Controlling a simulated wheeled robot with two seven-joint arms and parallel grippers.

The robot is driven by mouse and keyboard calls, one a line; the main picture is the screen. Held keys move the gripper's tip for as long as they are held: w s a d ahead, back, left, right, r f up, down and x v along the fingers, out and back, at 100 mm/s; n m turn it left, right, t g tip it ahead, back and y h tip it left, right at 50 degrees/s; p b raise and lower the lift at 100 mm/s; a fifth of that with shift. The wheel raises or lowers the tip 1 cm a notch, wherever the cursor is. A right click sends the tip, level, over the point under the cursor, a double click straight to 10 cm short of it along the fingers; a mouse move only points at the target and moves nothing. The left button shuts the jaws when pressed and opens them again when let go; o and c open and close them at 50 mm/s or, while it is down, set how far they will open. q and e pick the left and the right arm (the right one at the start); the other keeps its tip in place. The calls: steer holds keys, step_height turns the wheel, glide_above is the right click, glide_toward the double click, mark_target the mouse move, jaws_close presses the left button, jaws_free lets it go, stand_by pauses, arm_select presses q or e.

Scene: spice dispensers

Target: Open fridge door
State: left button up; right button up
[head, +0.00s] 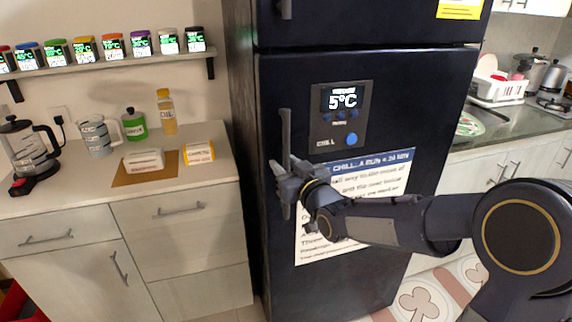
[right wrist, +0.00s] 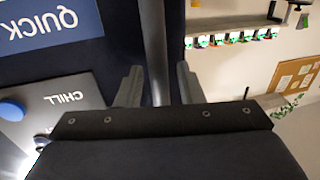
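The dark fridge door (head: 385,90) looks closed, its face flat below the upper door. Its long vertical handle (head: 285,130) runs along the left edge, and it also shows in the right wrist view (right wrist: 155,45). My right gripper (head: 283,178) is at the lower part of the handle. In the right wrist view my right gripper (right wrist: 158,85) has its two fingers apart, one on each side of the handle, with gaps visible. Whether a finger touches the handle cannot be told. My left gripper is not in view.
A control panel (head: 339,117) reading 5°C and a printed notice (head: 390,180) are on the door. A counter (head: 60,203) with a coffee maker (head: 28,150), mug and bottles stands left of the fridge. A shelf (head: 110,62) of spice dispensers hangs above it.

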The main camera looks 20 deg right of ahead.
jaws_close()
steer(key=shift+s, duration=0.1)
stand_by(0.3)
